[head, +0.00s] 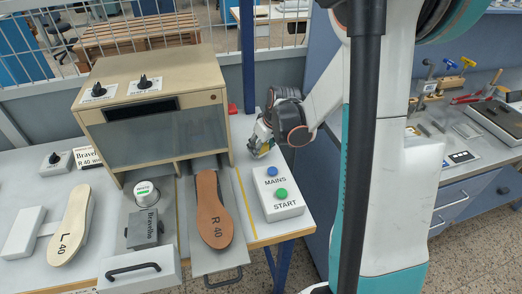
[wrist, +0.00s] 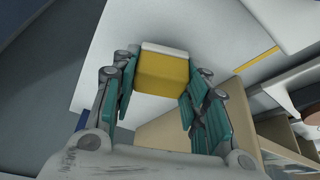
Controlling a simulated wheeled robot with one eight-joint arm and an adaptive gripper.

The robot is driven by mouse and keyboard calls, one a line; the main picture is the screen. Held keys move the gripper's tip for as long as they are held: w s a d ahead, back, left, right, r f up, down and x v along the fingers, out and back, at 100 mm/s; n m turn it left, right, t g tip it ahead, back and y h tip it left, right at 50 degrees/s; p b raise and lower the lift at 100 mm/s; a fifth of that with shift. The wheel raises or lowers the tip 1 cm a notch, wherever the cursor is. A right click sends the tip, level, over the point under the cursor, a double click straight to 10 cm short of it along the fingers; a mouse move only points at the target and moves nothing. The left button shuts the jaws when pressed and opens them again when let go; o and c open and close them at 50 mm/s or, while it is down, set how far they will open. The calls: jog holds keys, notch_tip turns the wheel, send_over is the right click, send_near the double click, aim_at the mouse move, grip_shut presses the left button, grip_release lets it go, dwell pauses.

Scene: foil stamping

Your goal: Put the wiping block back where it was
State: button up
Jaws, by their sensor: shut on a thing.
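The wiping block (wrist: 162,76) is yellow with a white layer along its far edge. My gripper (wrist: 158,88) is shut on it, with a teal finger pad on each side, as the wrist view shows. In the head view my gripper (head: 259,146) is low over the white table, just right of the beige stamping machine (head: 155,130) and behind the control box with the MAINS and START buttons (head: 281,208). There the block is mostly hidden by the fingers. I cannot tell whether it touches the table.
A brown sole marked R 40 (head: 213,215) lies on a pulled-out tray. Left of it are a grey Bravellus block (head: 145,228), a round tin (head: 147,193) and a pale sole marked L 40 (head: 70,225). A yellow line (head: 245,205) crosses the table. A tool bench stands at the right.

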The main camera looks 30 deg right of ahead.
jog(key=shift+f, duration=0.45)
jog(key=shift+f, duration=0.15)
jog(key=o, duration=1)
jog(key=p+v, duration=0.4)
jog(key=v, duration=0.8)
